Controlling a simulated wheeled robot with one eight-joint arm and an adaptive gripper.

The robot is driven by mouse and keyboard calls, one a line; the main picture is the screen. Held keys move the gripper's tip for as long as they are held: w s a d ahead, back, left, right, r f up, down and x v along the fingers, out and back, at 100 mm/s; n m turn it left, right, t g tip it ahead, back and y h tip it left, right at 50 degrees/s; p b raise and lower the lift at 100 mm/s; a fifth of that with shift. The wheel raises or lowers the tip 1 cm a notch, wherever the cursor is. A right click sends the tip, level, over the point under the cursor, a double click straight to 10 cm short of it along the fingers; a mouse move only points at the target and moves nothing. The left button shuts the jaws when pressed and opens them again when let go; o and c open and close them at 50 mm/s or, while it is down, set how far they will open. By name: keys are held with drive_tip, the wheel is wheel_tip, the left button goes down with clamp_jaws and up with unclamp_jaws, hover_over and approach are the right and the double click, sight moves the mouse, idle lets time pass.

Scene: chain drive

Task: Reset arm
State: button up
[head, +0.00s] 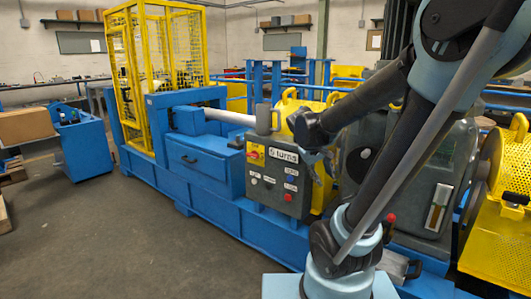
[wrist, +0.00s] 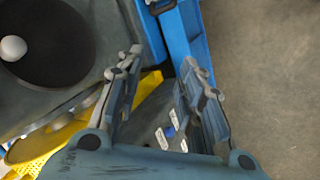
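My gripper (wrist: 163,62) shows in the wrist view with its two fingers spread apart and nothing held between them. In the head view, my arm reaches up and bends over to the left, and my gripper (head: 320,165) hangs beside the grey control panel (head: 269,207). The panel carries a "5 turns" label, a red knob on yellow, and blue and red buttons. Part of the panel (wrist: 176,118) also shows below and between the fingers in the wrist view. Whether the gripper touches anything is hard to tell.
A long blue machine bench (head: 212,178) with a yellow cage (head: 122,75) runs behind the panel. Yellow guards (head: 508,205) and a grey housing (head: 440,185) stand at the right. In the wrist view, a dark disc (wrist: 55,55) lies left of the fingers. The floor (head: 110,245) at front left is clear.

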drive_tip(key=s+a+f+m+y, duration=0.1)
drive_tip(key=s+f+y, duration=0.1)
drive_tip(key=s, duration=0.6)
drive_tip(key=s+a+f+m+g+y, duration=0.1)
drive_tip(key=s+f+m+y, duration=0.1)
drive_tip(key=s+f, duration=0.3)
drive_tip(key=s, duration=0.3)
drive_tip(key=shift+s+y, duration=0.35)
drive_tip(key=shift+y, duration=0.05)
drive_tip(key=shift+f, duration=0.1)
drive_tip(key=shift+w+f, duration=0.2)
drive_tip(key=shift+w, duration=0.2)
